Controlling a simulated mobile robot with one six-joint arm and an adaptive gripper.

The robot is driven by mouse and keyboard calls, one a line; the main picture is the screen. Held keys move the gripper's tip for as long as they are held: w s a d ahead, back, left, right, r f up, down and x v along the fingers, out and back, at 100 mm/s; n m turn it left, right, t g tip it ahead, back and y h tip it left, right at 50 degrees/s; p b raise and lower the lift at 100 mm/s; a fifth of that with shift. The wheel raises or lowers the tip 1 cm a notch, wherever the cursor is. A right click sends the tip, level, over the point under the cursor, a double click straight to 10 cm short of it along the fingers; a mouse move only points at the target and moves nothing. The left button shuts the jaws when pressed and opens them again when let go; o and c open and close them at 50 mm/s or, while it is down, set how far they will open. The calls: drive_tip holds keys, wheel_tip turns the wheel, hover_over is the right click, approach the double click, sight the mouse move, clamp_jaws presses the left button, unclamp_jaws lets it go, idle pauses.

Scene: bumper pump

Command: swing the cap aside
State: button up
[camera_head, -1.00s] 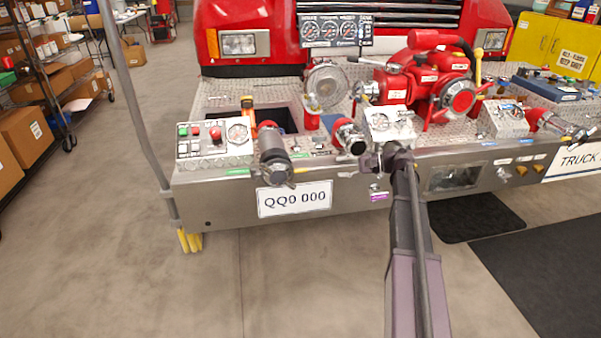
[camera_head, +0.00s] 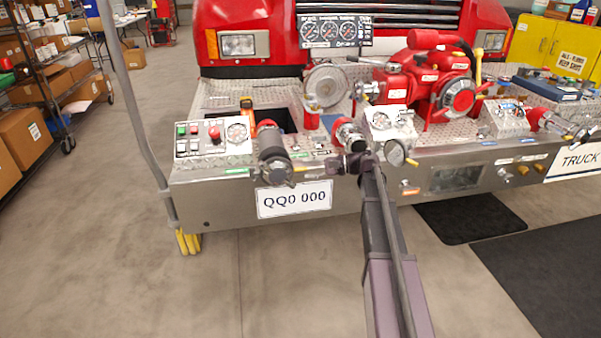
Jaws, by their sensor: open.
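My gripper (camera_head: 340,164) is open at the front edge of the bumper deck, its fingers pointing left. It is just below the silver-ended red outlet (camera_head: 349,135) and right of a dark grey cylinder fitting (camera_head: 273,152) whose round end faces me. No object shows between the fingers; they are small and partly hidden by my wrist. A round metal disc (camera_head: 396,153) hangs at the front edge, right of my wrist and apart from it. A larger round plate (camera_head: 325,86) stands upright farther back. I cannot tell for certain which of these is the cap.
A control box (camera_head: 214,137) with buttons and a gauge sits at the deck's left. A gauge box (camera_head: 388,122) stands behind my wrist, and a red pump (camera_head: 425,78) behind that. The licence plate (camera_head: 294,199) is below the dark cylinder.

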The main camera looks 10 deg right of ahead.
drive_tip(key=shift+x, duration=1.5)
clamp_jaws()
